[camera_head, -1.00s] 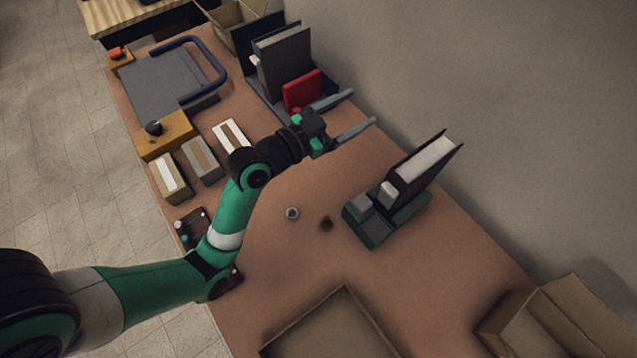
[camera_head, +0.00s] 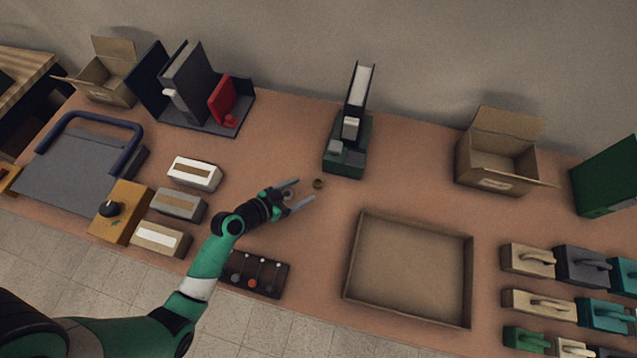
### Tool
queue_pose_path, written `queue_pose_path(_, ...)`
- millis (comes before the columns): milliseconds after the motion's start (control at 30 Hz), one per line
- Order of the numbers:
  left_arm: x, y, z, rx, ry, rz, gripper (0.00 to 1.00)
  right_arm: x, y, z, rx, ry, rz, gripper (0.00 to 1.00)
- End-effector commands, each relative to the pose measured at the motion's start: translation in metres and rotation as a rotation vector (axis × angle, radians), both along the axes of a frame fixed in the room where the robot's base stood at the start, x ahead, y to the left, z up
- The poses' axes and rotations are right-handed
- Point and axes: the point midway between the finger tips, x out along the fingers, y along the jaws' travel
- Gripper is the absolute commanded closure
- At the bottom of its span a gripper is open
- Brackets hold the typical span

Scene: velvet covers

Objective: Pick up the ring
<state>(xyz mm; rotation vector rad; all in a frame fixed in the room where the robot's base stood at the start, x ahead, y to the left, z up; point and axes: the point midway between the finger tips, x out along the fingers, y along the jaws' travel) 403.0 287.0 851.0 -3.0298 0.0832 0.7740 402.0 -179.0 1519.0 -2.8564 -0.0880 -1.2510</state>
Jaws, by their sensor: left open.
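A small brown ring (camera_head: 318,183) lies on the brown table, just beyond the fingertips of my left gripper (camera_head: 305,190). A second small, pale grey ring-like piece (camera_head: 288,195) shows between the open fingers, nearer the palm. My left gripper is open, its two fingers pointing right and spread around the grey piece. I cannot tell how high the fingers are above the table. My right gripper is not in view.
A green stand with a dark upright block (camera_head: 347,150) is behind the rings. A shallow cardboard tray (camera_head: 355,262) lies to the right, an open cardboard box (camera_head: 497,172) behind it. A dark panel with knobs (camera_head: 262,275) is in front; several small boxes (camera_head: 195,173) stand left.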

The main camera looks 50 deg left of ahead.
Motion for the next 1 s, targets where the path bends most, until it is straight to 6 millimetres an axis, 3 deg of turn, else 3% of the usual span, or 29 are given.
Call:
queue_pose_path(267,0.014,-0.001,-0.007,0.001,-0.001,0.0,0.23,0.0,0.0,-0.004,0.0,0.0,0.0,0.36)
queue_pose_path(500,0.05,-0.004,-0.024,0.001,-0.001,0.0,0.23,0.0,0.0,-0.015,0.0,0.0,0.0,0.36)
queue_pose_path(767,0.056,-0.004,-0.026,0.0,0.0,0.001,0.23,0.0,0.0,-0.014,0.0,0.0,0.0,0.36)
queue_pose_path(867,0.056,-0.004,-0.026,0.0,0.0,0.001,0.35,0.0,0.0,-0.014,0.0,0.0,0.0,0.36)
queue_pose_path(1000,0.055,-0.004,-0.026,0.0,0.0,0.001,0.6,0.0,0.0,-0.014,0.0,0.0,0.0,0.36)
